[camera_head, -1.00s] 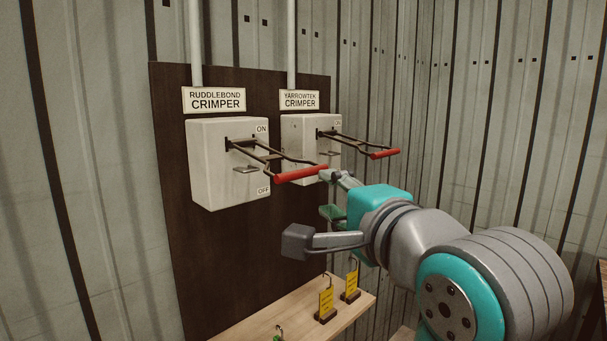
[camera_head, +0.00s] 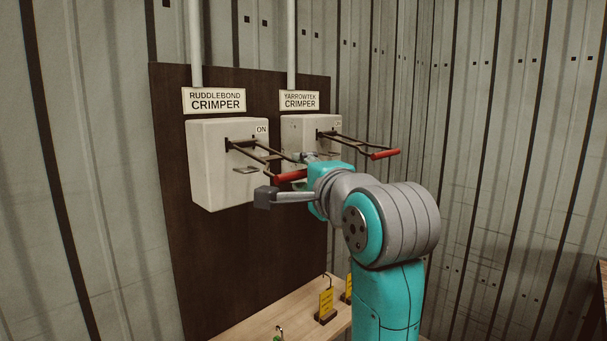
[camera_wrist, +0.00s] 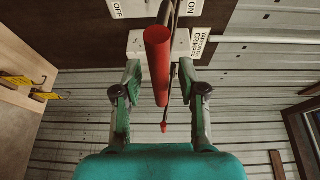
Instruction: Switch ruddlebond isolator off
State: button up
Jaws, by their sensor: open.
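The Ruddlebond isolator (camera_head: 212,165) is a pale box on a dark board under the sign "RUDDLEBOND CRIMPER" (camera_head: 214,101). Its lever leaves the box near the ON mark (camera_head: 261,128) and juts outward, ending in a red handle (camera_head: 288,177). My gripper (camera_wrist: 160,75) is open, with its green fingers either side of this red handle (camera_wrist: 158,62) in the wrist view; I cannot tell whether they touch it. The OFF mark (camera_wrist: 130,8) shows in the wrist view.
The Yarrowtek isolator (camera_head: 297,134) stands close to the right, its red-handled lever (camera_head: 384,154) also jutting out. Corrugated walls close the space behind and right.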

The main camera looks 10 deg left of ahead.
grip_shut()
jog(key=shift+a+f, duration=0.1)
dwell(0.3)
jog(key=w+a+f+m+t+y, duration=0.25)
jog(key=a+f+t, duration=0.2)
jog(key=f, duration=0.45)
jog(key=w+a+f, duration=0.6)
jog(key=w+a, duration=0.3)
jog(key=a, duration=0.1)
jog(key=shift+t+h, duration=0.35)
jog(key=shift+m, duration=0.25)
